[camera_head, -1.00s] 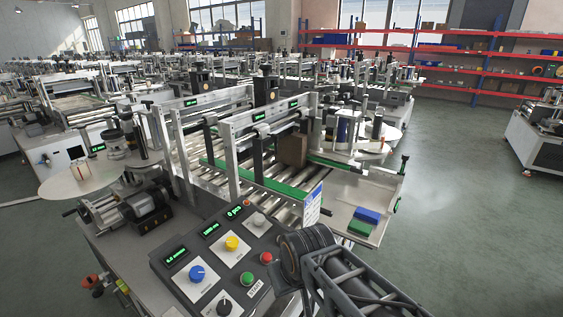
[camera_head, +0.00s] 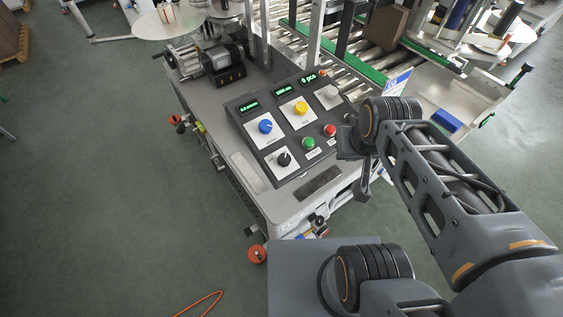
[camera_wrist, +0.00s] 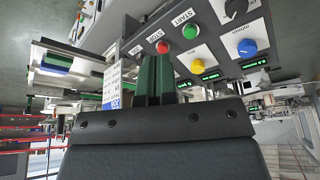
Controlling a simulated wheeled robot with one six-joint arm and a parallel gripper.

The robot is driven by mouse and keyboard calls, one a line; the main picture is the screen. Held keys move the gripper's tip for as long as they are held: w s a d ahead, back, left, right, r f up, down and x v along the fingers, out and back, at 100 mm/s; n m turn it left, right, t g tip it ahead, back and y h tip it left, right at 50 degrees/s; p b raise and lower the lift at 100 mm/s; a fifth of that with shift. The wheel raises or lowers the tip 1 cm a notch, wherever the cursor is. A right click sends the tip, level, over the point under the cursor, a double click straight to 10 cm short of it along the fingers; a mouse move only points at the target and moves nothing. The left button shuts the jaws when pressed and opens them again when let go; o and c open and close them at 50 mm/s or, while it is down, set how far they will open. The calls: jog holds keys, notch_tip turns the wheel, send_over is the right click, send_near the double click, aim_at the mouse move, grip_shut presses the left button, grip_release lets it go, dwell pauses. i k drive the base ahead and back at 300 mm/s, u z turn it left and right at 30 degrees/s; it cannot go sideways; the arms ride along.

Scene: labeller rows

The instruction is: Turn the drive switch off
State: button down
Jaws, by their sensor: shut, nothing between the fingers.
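The control panel (camera_head: 262,135) sits on the machine's front corner. Its black rotary knob (camera_head: 284,159), which looks like the drive switch, stands on a white plate at the panel's near left corner. In the wrist view this black knob (camera_wrist: 236,8) is at the top right edge, partly cut off; I cannot read its pointer position surely. My gripper (camera_wrist: 158,62) is shut and empty, apart from the knob, with the panel beyond its fingers. In the head view my wrist is right of the panel and the fingertips are not clear.
Beside the black knob are a blue knob (camera_head: 265,126), a yellow knob (camera_head: 301,108), a green button (camera_head: 309,143) and a red button (camera_head: 330,130). A roller conveyor with a brown box (camera_head: 385,25) lies behind. The floor (camera_head: 110,180) at left is clear.

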aim_at(284, 160)
jog(key=u, duration=0.05)
jog(key=k, duration=1)
jog(key=u, duration=1.9)
jog(key=i, duration=1.3)
jog(key=z, duration=2.25)
